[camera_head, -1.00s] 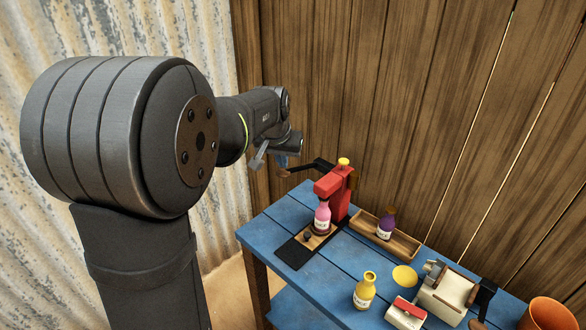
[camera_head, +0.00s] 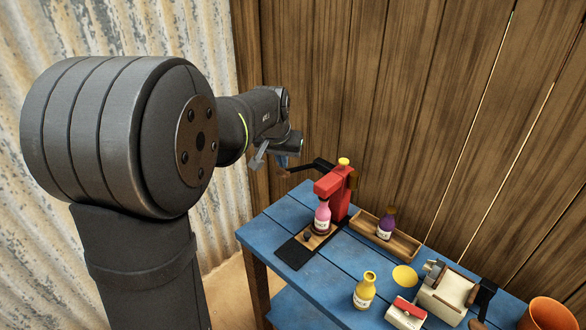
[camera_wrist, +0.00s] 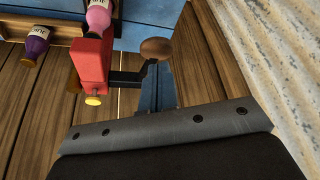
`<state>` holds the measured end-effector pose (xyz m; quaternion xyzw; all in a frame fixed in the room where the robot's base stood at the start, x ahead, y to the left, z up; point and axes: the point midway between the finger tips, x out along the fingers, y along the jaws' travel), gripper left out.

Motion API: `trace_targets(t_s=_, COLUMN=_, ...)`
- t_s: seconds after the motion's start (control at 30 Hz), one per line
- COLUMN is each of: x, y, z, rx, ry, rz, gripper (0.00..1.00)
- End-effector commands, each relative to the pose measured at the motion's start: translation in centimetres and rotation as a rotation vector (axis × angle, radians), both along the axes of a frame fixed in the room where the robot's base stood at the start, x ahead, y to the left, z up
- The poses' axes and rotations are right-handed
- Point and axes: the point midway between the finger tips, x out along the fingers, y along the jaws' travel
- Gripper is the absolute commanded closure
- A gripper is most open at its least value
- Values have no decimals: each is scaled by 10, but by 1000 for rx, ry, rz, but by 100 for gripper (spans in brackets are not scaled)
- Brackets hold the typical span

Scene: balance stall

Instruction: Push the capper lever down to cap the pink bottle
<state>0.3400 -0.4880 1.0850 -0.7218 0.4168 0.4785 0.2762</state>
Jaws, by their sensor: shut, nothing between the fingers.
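The red capper (camera_head: 331,190) stands on the blue table, with the pink bottle (camera_head: 322,217) upright under its head. The capper's black lever (camera_head: 312,166) sticks out to the left, roughly level, and ends in a brown knob (camera_head: 284,172). My gripper (camera_head: 281,162) is shut and empty, right at the knob. In the wrist view, my blue-grey fingers (camera_wrist: 157,80) reach up to the brown knob (camera_wrist: 155,48); I cannot tell whether they touch it. The pink bottle (camera_wrist: 98,18) shows in part there, beside the red capper (camera_wrist: 91,62).
A purple bottle (camera_head: 385,225) stands in a wooden tray (camera_head: 405,243) right of the capper. A yellow bottle (camera_head: 364,291), a yellow disc (camera_head: 404,276), a cream device (camera_head: 447,293) and an orange pot (camera_head: 549,314) are further right. A plank wall (camera_head: 380,100) rises behind.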

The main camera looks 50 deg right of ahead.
Motion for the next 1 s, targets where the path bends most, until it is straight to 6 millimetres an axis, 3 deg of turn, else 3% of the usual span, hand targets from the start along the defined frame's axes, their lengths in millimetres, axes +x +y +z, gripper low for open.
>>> trace_targets(t_s=0.37, x=0, y=0, z=0, rx=0, ry=0, rz=0, gripper=100)
trace_targets(t_s=1.0, x=0, y=0, z=-20, rx=1, ry=0, rz=0, gripper=100)
